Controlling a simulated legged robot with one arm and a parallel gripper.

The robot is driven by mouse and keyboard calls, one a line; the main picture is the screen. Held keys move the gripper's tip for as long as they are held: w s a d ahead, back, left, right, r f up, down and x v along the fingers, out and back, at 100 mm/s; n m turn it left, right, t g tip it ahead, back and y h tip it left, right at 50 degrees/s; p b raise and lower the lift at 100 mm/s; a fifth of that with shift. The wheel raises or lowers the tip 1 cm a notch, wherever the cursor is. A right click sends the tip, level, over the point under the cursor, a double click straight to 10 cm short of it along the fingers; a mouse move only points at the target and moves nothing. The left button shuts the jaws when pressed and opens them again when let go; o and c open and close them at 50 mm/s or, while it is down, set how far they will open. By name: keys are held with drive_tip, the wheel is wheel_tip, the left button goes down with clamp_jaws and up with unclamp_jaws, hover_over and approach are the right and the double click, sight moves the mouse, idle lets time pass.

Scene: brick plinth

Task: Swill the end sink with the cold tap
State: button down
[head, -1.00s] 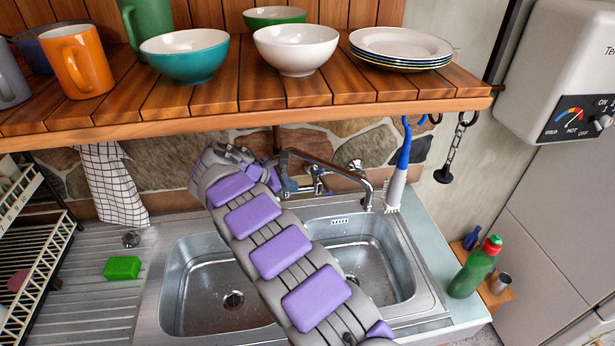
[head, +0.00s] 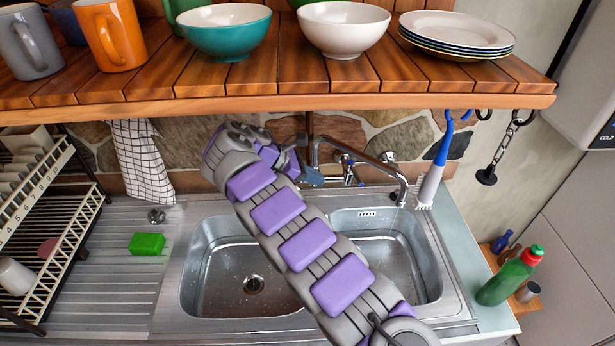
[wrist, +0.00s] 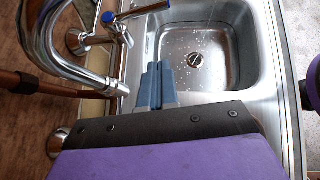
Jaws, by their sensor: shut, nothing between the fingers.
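The steel sink unit has a left bowl (head: 205,300) and a right, end bowl (head: 432,270), which my arm partly covers. The chrome mixer tap (head: 358,143) stands on the wall side, its spout turned over the right bowl. A blue-marked cold lever (head: 361,183) shows beside its base; in the wrist view the blue lever (wrist: 108,17) is at upper left. My gripper (head: 318,178) is just left of the levers. In the wrist view its blue-grey fingertips (wrist: 157,72) are together, empty and apart from the lever.
A wooden shelf (head: 290,104) with crockery overhangs the back. A dish rack (head: 40,245) and green sponge (head: 147,244) are at left.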

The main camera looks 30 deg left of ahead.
sight(355, 174)
drive_tip(key=w+d+f+b, duration=0.2)
drive_tip(key=w+d, duration=0.3)
drive_tip(key=d, duration=0.1)
drive_tip(key=shift+w+d+f+b, duration=0.15)
drive_tip(key=shift+d+f+b, duration=0.1)
drive_tip(key=shift+d+b, duration=0.1)
drive_tip(key=shift+a, duration=0.1)
drive_tip(key=shift+d+r, duration=0.15)
drive_tip(key=shift+d, duration=0.15)
